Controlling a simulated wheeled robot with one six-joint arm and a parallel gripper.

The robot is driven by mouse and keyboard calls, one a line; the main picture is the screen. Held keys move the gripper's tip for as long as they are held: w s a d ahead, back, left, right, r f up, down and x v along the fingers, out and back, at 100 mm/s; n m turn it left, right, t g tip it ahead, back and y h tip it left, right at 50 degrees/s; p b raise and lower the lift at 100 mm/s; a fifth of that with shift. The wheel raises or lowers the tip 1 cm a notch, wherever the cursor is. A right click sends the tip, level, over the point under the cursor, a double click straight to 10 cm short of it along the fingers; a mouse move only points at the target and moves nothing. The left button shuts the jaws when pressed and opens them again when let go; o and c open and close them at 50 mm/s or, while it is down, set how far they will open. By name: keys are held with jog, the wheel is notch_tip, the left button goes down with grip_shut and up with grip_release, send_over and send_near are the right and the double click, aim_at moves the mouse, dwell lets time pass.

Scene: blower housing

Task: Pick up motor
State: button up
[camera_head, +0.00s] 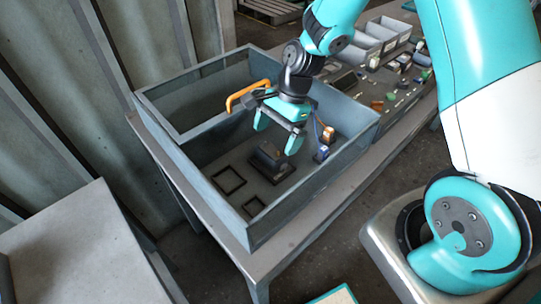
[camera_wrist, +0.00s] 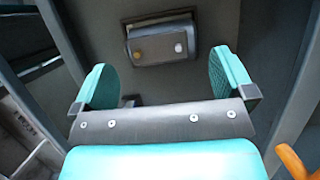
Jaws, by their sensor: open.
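My gripper (camera_head: 278,136) is open and empty above the grey open-topped bin (camera_head: 232,213) on the bench. Its two teal fingers also show wide apart in the wrist view (camera_wrist: 160,72). A dark blocky part (camera_head: 268,157), which I take for the motor, sits on a dark base plate on the bin floor below the fingers. In the wrist view this dark part (camera_wrist: 161,47) lies ahead of the gap between the fingertips, with a yellow and a white round spot on its face. The fingers do not touch it.
Two dark square frames, one larger (camera_head: 229,180) and one smaller (camera_head: 254,207), mark the bin floor at left. An orange and blue part (camera_head: 327,136) stands near the right wall. An orange curved bar (camera_head: 245,94) is by the gripper. Bin walls surround the work area.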

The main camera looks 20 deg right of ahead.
aim_at(272, 148)
jog(key=shift+d+p+x, duration=0.15)
jog(key=shift+p+x, duration=0.3)
jog(key=shift+x, duration=1.1)
jog(key=shift+d+p+x, duration=0.1)
jog(key=shift+p+x, duration=0.3)
jog(key=shift+x, duration=1.15)
jog(key=shift+w+f, duration=0.15)
jog(key=shift+c, duration=0.2)
jog(key=c, duration=0.7)
jog(key=shift+c, duration=0.4)
